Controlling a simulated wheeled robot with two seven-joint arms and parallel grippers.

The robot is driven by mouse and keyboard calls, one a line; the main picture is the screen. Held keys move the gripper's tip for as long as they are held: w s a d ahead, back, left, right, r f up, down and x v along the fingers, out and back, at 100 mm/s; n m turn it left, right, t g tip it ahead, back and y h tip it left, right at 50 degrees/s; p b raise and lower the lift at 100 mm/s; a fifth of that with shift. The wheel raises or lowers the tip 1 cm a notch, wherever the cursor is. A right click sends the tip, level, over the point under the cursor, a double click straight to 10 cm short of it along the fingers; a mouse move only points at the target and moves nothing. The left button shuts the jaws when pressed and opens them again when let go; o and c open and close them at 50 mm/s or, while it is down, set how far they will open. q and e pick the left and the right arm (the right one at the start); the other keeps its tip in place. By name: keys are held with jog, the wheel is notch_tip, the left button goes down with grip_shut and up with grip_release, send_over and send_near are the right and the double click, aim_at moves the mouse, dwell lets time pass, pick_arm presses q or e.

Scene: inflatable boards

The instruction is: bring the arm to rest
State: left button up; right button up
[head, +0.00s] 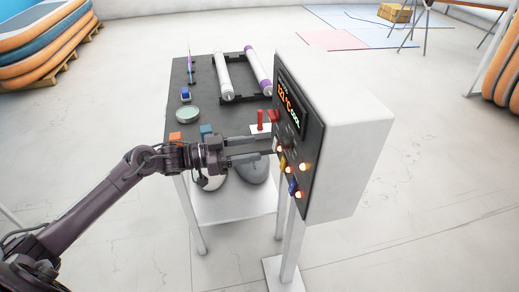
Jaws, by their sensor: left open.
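My left arm (95,202) reaches in from the lower left. Its gripper (272,149) is open, with its fingers pointing right at the dark front panel of a white control box (345,130). The fingertips are at or very close to the panel, beside its lit buttons; I cannot tell if they touch it. The panel carries a lit display (289,105), a yellow knob (283,162), a blue knob (293,187) and several glowing orange lights. My right gripper is not in view.
A dark-topped table (208,75) behind the gripper holds two white rollers (223,77), a round tin (187,114) and small blocks. Rounded grey objects (252,170) sit on its lower shelf. Stacked boards (40,40) stand far left.

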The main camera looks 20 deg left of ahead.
pick_arm(q)
jog(key=shift+a, duration=0.1)
dwell(0.4)
jog(key=a+f+n+t+y, duration=0.2)
jog(key=a+f+n+y, duration=0.1)
jog(key=f, duration=0.7)
jog(key=a+f+n+t+y, duration=0.1)
jog(key=a+f+n+y, duration=0.25)
jog(key=f, duration=0.65)
jog(key=s+f+n+g+y, duration=0.15)
jog(key=s+f, duration=0.25)
jog(key=f, duration=0.5)
jog(key=s+f+g+y, duration=0.1)
jog(key=s+f+y, duration=0.2)
jog(key=f, duration=0.6)
jog(key=s+d+f+n+g+y, duration=0.1)
jog(key=s+f+g+y, duration=0.1)
jog(key=s+f, duration=0.7)
jog(key=s+d+f+g+y, duration=0.1)
jog(key=s+f+g, duration=0.2)
jog(key=s+f, duration=0.65)
jog(key=s+d+f+g, duration=0.2)
jog(key=s, duration=0.8)
jog(key=s+d+f+g+y, duration=0.1)
jog(key=s+d+f+g, duration=0.1)
jog(key=s, duration=0.8)
jog(key=shift+d, duration=0.8)
jog(key=shift+f+g, duration=0.1)
jog(key=shift+g, duration=0.15)
